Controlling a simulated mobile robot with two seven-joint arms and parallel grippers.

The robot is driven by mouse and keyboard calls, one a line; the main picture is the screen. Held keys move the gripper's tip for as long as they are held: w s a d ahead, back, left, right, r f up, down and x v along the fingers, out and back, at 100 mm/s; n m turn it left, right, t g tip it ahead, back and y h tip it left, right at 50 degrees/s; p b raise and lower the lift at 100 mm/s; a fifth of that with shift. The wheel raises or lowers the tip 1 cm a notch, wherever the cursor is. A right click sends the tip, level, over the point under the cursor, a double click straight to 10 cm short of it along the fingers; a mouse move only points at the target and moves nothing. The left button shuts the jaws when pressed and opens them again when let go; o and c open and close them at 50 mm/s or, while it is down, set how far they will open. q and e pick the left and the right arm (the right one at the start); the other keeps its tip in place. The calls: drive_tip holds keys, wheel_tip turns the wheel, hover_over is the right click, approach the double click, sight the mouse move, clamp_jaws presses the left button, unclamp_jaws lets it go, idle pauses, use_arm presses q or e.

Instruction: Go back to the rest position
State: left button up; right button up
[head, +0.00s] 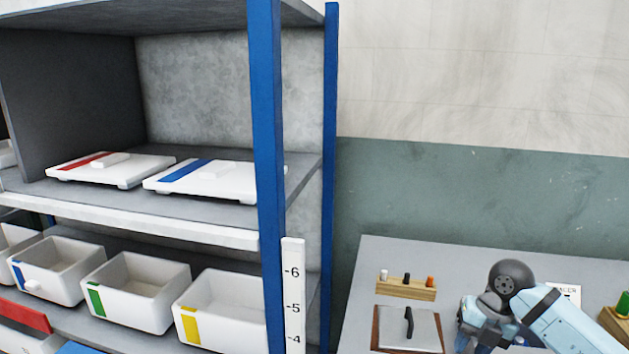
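My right arm (565,322) comes in at the lower right, light blue with a dark round joint, and bends down over the grey table. Its lower part runs out of the bottom edge, and my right gripper does not show. My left arm and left gripper are not in view. Whether anything is held cannot be seen.
A shelf with blue posts (267,120) fills the left, holding white lids with a red stripe (128,176) and a blue stripe (225,188) above white bins (137,290). The grey table (385,255) carries a wooden peg block (405,289) and a handled plate (425,332).

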drive_tip(key=s+a+r+m+t+y+p, duration=0.1)
drive_tip(key=s+a+m+t+y+p, duration=0.25)
drive_tip(key=a+y, duration=0.5)
drive_tip(key=s+a+r+m+t+y+p, duration=0.15)
drive_tip(key=s+a+t+y, duration=0.25)
drive_tip(key=s+a+y, duration=0.45)
drive_tip(key=s+d+f+m+t+h+p, duration=0.2)
drive_tip(key=s+f+m+h, duration=0.4)
drive_tip(key=m, duration=0.6)
drive_tip(key=s+d+f+m+t+h+p, duration=0.1)
drive_tip(key=s+d+f+m+h+p, duration=0.1)
drive_tip(key=s+d+f+m+h, duration=0.2)
drive_tip(key=s+f+m+h, duration=0.3)
drive_tip(key=f+m+h, duration=0.3)
drive_tip(key=f+m, duration=0.1)
drive_tip(key=shift+d+m+t+h, duration=0.3)
drive_tip(key=shift+m+t+h, duration=0.05)
drive_tip(key=shift+m+h, duration=0.05)
drive_tip(key=shift+s+r, duration=0.1)
